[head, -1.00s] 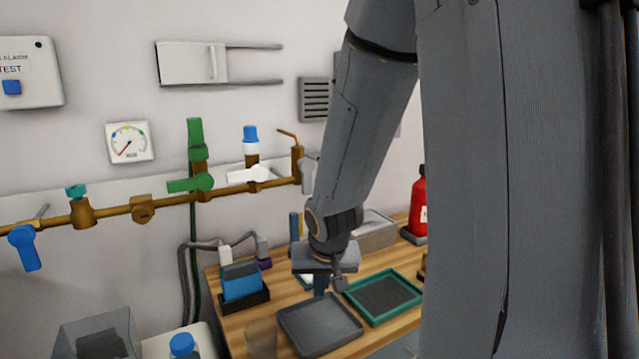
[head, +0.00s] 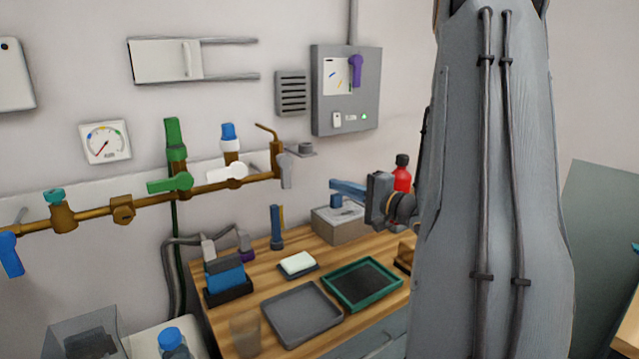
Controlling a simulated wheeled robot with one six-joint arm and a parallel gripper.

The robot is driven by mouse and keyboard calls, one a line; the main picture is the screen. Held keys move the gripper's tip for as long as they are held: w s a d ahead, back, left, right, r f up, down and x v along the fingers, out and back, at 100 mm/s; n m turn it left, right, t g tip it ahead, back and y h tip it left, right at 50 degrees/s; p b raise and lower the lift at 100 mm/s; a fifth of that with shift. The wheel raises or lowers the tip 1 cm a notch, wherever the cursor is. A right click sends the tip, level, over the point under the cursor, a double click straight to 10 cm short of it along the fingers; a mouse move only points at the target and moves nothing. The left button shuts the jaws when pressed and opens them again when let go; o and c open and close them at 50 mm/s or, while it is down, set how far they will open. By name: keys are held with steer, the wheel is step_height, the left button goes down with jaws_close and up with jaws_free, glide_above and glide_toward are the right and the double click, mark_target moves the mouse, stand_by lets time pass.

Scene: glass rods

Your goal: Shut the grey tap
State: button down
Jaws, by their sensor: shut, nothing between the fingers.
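The grey tap (head: 287,170) is at the right end of the brown pipe on the back wall, below a bent spout. Its grey lever hangs down, roughly across the pipe's line. My gripper (head: 335,189) has blue fingers that point left, to the right of the grey tap and a little lower in the picture. The fingers are shut and empty, and a clear gap shows between them and the tap in the head view.
Green (head: 170,184) and white (head: 227,171) levers sit left along the same pipe, with a blue lever (head: 10,255) farther left. Below are a grey box (head: 335,226), a red bottle (head: 402,178), a grey tray (head: 301,313) and a green-rimmed tray (head: 363,284).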

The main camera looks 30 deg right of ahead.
mark_target(289, 183)
steer(key=w+a+p, duration=0.2)
steer(key=w+a, duration=0.4)
steer(key=w, duration=0.2)
steer(key=shift+w+a+p, duration=0.35)
steer(key=shift+a+f+m+p, duration=0.2)
steer(key=shift+a+m+p, duration=0.05)
steer(key=shift+m+p, duration=0.25)
steer(key=a+m+p, duration=0.1)
steer(key=m+t+p, duration=0.1)
steer(key=m, duration=0.1)
steer(key=shift+a+f, duration=0.25)
steer(key=shift+a, duration=0.15)
steer(key=a+r+m+p, duration=0.2)
steer(key=a+m+p, duration=0.2)
steer(key=a, duration=0.2)
steer(key=shift+s+a+r+t+h, duration=0.15)
steer(key=shift+a+r+t+h, duration=0.15)
steer(key=shift+r+t, duration=0.1)
stand_by(0.3)
steer(key=shift+r, duration=0.1)
stand_by(0.6)
